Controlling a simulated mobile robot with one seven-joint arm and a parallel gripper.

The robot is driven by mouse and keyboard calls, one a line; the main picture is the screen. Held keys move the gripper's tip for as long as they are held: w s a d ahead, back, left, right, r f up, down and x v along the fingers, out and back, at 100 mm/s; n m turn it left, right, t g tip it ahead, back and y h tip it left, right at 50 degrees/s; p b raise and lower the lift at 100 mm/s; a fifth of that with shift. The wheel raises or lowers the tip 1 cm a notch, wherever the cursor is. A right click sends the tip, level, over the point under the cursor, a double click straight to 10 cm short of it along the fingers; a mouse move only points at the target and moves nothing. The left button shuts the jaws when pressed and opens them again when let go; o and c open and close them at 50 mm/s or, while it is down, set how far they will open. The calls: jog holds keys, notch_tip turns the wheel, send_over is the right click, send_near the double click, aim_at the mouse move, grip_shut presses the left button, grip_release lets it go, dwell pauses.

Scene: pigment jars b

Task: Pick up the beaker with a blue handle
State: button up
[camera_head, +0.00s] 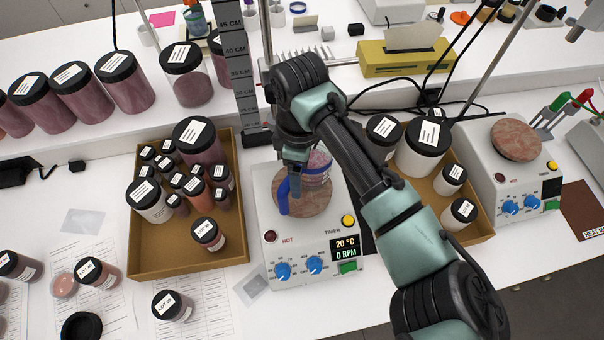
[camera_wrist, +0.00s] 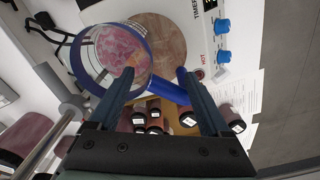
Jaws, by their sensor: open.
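The beaker (camera_head: 317,168) is clear with a blue handle (camera_head: 284,194) and stands on the round brown plate of the white hotplate stirrer (camera_head: 302,268). Pinkish contents show inside the beaker in the wrist view (camera_wrist: 112,50). My gripper (camera_head: 294,182) is over the hotplate at the beaker's handle side, partly hidden by my arm. In the wrist view my gripper (camera_wrist: 158,80) is open, with the blue handle (camera_wrist: 168,88) crossing between its two fingers. I cannot tell whether a finger touches the handle.
A cardboard tray (camera_head: 190,262) of lidded jars stands left of the hotplate. Another tray (camera_head: 478,238) of white jars stands to the right, beside a second hotplate (camera_head: 520,185). A grey height scale (camera_head: 236,60) rises behind. Loose jars and papers lie at front left.

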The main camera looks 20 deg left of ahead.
grip_shut()
dwell(1.3)
